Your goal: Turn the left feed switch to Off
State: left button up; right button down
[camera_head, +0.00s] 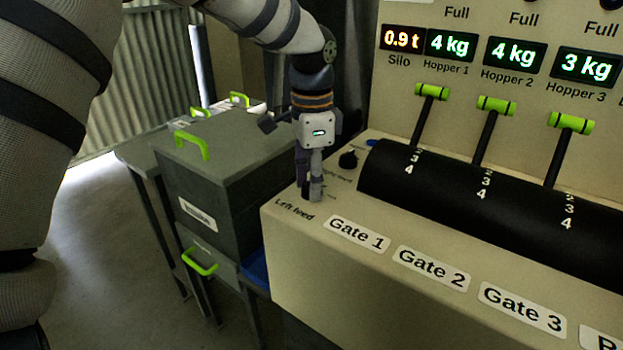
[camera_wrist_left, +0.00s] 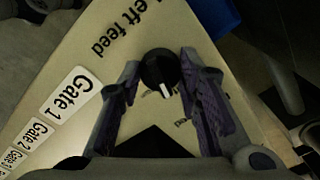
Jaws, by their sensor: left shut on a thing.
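The left feed switch (camera_wrist_left: 158,68) is a round black knob with a white pointer mark. In the left wrist view it stands beside the "Left feed" label, its mark toward the bottom of the picture. My left gripper (camera_head: 312,192) reaches down onto the panel corner in the head view and mostly hides the switch there. In the wrist view the fingers of that gripper (camera_wrist_left: 160,60) are on both sides of the knob, shut on it. A second black knob (camera_head: 348,159) stands behind and right, its label partly hidden. My right gripper is not in view.
The cream control panel (camera_head: 290,236) carries gate labels and, to the right, several green-handled levers (camera_head: 483,135) on a black drum. A grey bin (camera_head: 215,165) with green handles stands left of the panel. A blue object (camera_head: 256,270) lies low between them.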

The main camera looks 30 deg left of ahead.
pick_arm(q)
jog(key=shift+n, duration=1.6)
jog(key=o, duration=1.2)
notch_tip(320, 180, up, 12)
